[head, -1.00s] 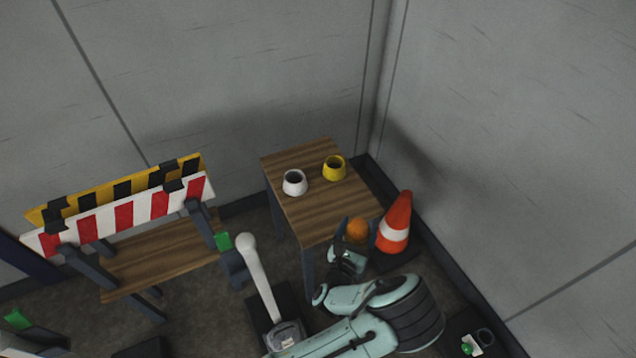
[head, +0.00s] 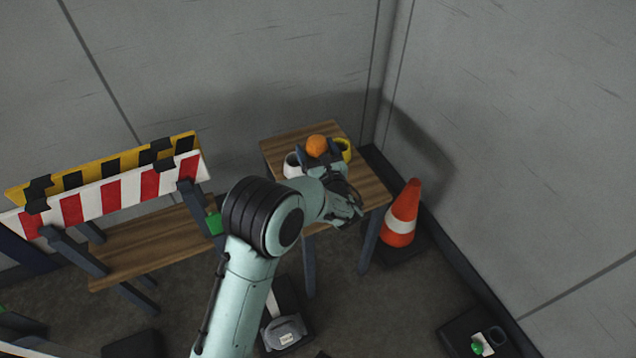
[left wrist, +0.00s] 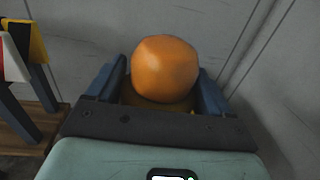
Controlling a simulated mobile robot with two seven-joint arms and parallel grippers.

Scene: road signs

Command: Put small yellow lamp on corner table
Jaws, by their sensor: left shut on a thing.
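The small yellow lamp (head: 317,146) shows as a round orange dome. In the left wrist view, the lamp (left wrist: 164,68) has a bit of yellow base below the dome. My left gripper (left wrist: 158,90) is shut on it, one dark finger on each side. In the head view my left gripper (head: 319,156) is over the corner table (head: 279,148), a wooden-topped table. I cannot tell how high the lamp is above the top. My arm and gripper hide the middle of the table. My right gripper is not in view.
An orange cone (head: 403,214) stands right of the table. A striped barrier (head: 110,190) and wooden bench (head: 150,246) are at left. Walls close the corner behind.

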